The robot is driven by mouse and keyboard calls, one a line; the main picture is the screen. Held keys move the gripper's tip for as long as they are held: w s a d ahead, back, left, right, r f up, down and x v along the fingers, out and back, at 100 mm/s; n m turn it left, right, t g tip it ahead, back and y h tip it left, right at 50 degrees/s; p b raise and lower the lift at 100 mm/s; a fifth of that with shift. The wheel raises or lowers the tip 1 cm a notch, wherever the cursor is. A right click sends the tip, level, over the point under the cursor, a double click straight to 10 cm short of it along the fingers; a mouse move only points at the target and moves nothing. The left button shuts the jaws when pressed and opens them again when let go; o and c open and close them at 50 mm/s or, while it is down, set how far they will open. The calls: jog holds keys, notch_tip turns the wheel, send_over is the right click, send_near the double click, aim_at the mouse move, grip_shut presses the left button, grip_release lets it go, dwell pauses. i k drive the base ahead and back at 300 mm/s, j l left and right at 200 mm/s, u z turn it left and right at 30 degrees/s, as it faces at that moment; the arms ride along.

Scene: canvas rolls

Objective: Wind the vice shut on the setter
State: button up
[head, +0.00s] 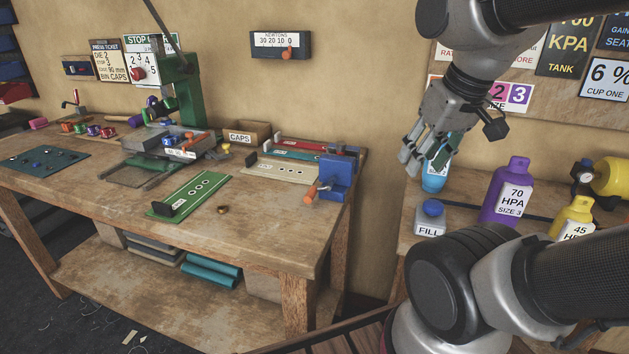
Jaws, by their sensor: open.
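The blue vice (340,176) is fixed at the right end of the wooden workbench (265,235). An orange handle (311,191) sticks out at its front left side. Whether its jaws are open or shut is too small to tell. I cannot pick out the setter for certain; a small brass-coloured piece (221,209) lies on the bench near the green board. My gripper (424,160) is open and empty. It hangs in the air to the right of the vice, fingers pointing down, in front of a blue bottle (434,180) on the right-hand bench.
A green board (190,193) lies at the bench's front, with red, teal and pale boards (283,167) behind it. A green press (187,92) stands at the back. Purple (507,187) and yellow (572,215) bottles stand on the right. The bench's front edge is mostly clear.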

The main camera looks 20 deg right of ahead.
aim_at(309, 197)
jog(key=i+j+z, duration=0.1)
jog(key=j+z, duration=0.3)
jog(key=j, duration=0.2)
jog(key=j+z, duration=0.4)
jog(key=j, duration=0.25)
